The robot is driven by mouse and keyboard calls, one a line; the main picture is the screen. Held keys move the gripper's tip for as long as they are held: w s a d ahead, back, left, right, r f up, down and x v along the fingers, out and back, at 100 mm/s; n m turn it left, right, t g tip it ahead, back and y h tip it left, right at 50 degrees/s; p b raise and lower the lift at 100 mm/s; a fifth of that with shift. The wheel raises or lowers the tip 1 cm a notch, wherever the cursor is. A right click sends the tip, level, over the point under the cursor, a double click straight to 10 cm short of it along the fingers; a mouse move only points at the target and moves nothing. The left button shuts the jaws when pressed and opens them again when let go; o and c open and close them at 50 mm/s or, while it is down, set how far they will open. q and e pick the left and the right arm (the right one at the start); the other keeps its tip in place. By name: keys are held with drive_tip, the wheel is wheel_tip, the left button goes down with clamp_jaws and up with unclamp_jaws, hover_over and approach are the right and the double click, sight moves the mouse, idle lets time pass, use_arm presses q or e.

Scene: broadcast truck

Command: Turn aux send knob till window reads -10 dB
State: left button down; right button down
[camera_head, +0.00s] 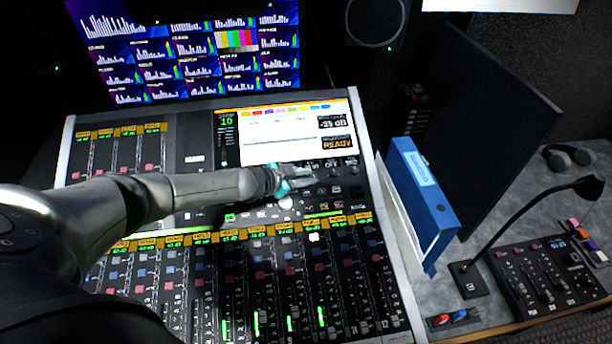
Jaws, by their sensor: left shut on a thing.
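My left gripper (304,180) reaches in from the left over the mixing console (195,130). Its fingers are shut on a small knob on the panel below the white screen; the fingers hide most of the knob. A small dark level window (332,122) at the screen's right edge shows a negative dB figure, perhaps -35 dB, too small to read surely. Below it a window (337,144) reads READY. My right gripper is not in view.
More small knobs and buttons sit just right of the gripper, with fader rows below. A blue binder (424,190) stands against the console's right side. A gooseneck microphone (530,205) and a small control panel (540,280) are farther right. Monitors rise behind.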

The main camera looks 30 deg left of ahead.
use_arm(q)
drive_tip(key=c, duration=1)
unclamp_jaws()
drive_tip(key=shift+s+a+r, duration=0.2)
drive_tip(key=shift+s+r, duration=0.1)
drive_tip(key=shift+s, duration=0.2)
drive_tip(key=p+v, duration=0.3)
drive_tip(key=v, duration=1.1)
drive_tip(key=shift+s+d, duration=0.1)
